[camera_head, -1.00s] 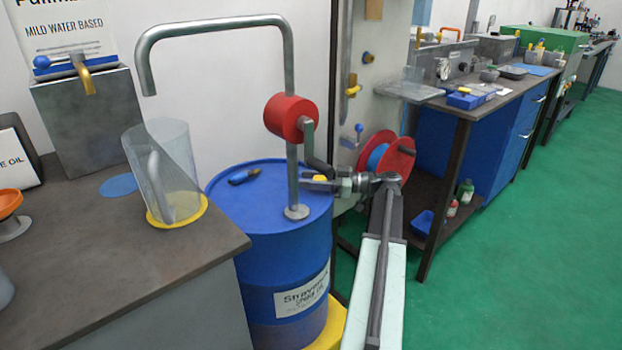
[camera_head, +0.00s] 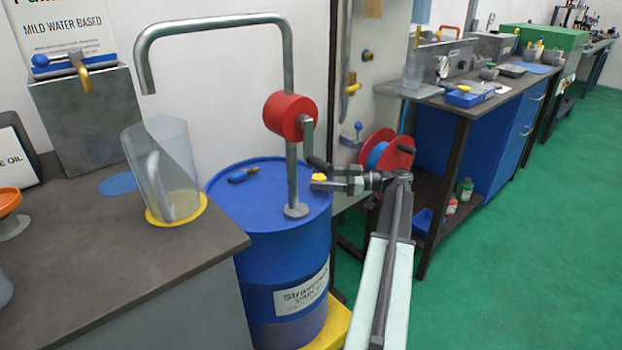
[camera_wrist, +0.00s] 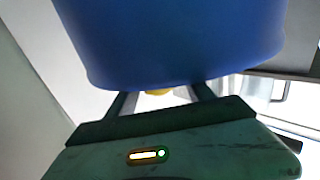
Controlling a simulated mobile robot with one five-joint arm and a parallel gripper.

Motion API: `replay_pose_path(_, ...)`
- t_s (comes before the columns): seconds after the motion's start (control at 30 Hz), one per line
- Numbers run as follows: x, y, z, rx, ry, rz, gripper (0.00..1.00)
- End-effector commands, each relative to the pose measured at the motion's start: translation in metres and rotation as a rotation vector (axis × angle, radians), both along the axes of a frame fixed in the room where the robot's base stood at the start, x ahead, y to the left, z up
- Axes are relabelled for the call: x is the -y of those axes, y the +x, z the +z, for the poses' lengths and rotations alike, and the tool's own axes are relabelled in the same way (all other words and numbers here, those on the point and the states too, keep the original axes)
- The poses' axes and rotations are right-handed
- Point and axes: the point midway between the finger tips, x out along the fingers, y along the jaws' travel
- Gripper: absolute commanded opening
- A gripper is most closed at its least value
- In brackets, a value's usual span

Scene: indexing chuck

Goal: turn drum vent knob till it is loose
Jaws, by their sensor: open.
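The yellow vent knob (camera_head: 319,177) sits on the top of the blue drum (camera_head: 225,210), near its right edge. My gripper (camera_head: 325,179) is open at drum-top height, its fingers pointing left with the knob close to their tips. In the wrist view the drum (camera_wrist: 170,40) fills the upper part. A bit of the yellow knob (camera_wrist: 158,92) shows past the drum's edge, between my two open fingers (camera_wrist: 163,97). Most of the knob is hidden there, and I cannot tell whether a finger touches it.
A jug (camera_head: 165,165) stands on the left bench. A red reel (camera_head: 398,152) is behind my arm.

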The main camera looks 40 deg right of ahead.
Motion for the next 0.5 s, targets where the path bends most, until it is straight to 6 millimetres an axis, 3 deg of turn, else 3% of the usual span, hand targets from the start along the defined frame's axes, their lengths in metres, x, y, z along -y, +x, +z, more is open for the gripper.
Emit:
replay_pose_path(0.23,0.026,-0.030,0.000,0.000,0.000,-0.001,0.61)
replay_pose_path(0.5,0.029,-0.034,0.000,0.000,0.000,0.000,0.61)
